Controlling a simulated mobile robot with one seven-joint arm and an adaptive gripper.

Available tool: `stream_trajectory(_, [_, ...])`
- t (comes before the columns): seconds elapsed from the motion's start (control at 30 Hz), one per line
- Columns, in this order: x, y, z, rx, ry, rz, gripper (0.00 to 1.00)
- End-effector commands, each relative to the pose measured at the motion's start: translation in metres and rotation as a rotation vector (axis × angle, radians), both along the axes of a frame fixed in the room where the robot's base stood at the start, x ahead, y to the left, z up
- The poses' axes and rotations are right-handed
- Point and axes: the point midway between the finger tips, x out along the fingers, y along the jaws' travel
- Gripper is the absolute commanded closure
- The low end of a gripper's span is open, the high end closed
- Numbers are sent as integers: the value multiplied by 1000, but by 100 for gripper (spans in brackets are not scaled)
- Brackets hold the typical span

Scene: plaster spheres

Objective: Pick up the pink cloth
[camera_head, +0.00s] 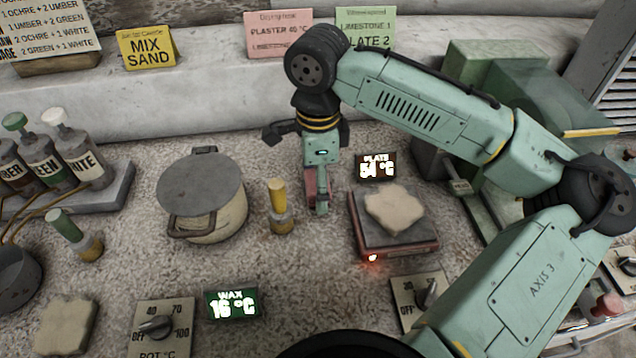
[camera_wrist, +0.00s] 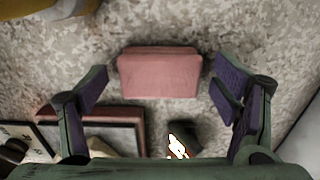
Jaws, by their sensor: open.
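The pink cloth (camera_wrist: 160,73) looks like a small folded block in the wrist view. It lies on the speckled worktop between the two spread fingers, with a gap on each side. My gripper (camera_wrist: 168,92) is open and empty above it. In the head view my gripper (camera_head: 320,205) points down between the yellow-topped bottle and the hot plate. Only a narrow strip of the pink cloth (camera_head: 310,186) shows there, mostly hidden by a finger.
The hot plate (camera_head: 412,247), bearing a beige pad (camera_head: 394,208) and glowing red at its front, stands close right. The yellow-topped bottle (camera_head: 280,210) and lidded pot (camera_head: 206,225) are left. The plate display (camera_head: 375,167) reads 54 °C. The worktop in front of my gripper is clear.

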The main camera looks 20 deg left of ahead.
Motion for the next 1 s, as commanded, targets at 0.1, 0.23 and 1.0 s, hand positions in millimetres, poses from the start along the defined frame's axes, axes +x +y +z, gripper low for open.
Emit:
stream_trajectory(0.1, [0, 0, 0, 0, 0, 0, 18])
stream_trajectory(0.23, [0, 0, 0, 0, 0, 0, 26])
stream_trajectory(1.0, [0, 0, 1, 0, 1, 0, 63])
